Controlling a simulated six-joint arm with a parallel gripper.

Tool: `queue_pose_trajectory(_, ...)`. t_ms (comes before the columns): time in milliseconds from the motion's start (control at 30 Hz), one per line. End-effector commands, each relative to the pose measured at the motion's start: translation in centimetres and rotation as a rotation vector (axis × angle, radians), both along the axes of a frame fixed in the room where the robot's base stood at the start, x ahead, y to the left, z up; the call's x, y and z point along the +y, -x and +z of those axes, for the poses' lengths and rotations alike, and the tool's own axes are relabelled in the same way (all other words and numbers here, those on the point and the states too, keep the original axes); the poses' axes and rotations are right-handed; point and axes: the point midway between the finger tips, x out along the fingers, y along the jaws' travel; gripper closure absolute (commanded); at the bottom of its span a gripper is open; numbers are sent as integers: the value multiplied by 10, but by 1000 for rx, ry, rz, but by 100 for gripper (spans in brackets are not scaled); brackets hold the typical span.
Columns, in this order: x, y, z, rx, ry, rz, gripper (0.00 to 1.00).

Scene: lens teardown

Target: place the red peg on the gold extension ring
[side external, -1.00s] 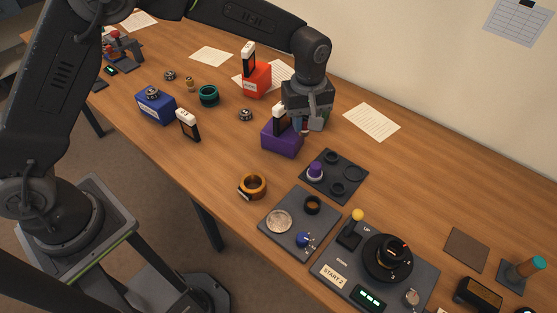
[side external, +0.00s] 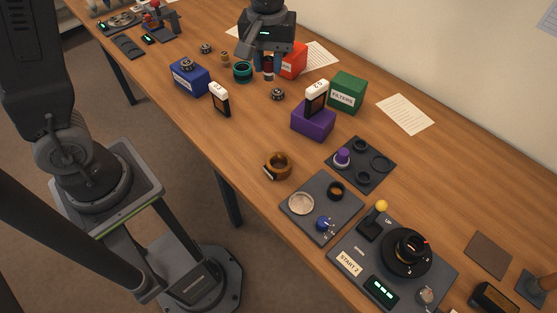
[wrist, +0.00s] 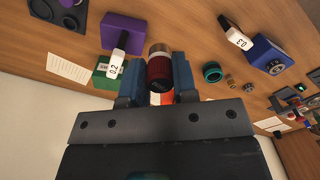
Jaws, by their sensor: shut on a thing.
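My gripper (side external: 264,66) is at the upper middle of the side view, above the table beside the red box. It is shut on the red peg, a ribbed dark red cylinder with a grey end. The peg (wrist: 158,68) sits between the two blue-grey fingers in the wrist view. In the side view the peg (side external: 268,72) is small and partly hidden by the fingers. A gold ring (side external: 278,166) with a small dark clamp lies on the table near its front edge, well apart from my gripper. I cannot make it out in the wrist view.
A teal ring (side external: 242,72) stands close to my gripper. The red box (side external: 294,60), blue box (side external: 189,80), purple box (side external: 313,121) and green box (side external: 347,92) stand around. A dark tray (side external: 360,164) and a control panel (side external: 350,255) lie to the right.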

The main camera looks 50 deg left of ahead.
Motion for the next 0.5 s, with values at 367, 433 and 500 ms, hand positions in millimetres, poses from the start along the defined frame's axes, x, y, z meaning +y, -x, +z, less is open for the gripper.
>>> queue_pose_trajectory(367,39,59,-18,5,0,-128,96)
queue_pose_trajectory(433,39,59,-31,6,0,-127,96)
queue_pose_trajectory(500,38,58,-41,6,1,-127,96)
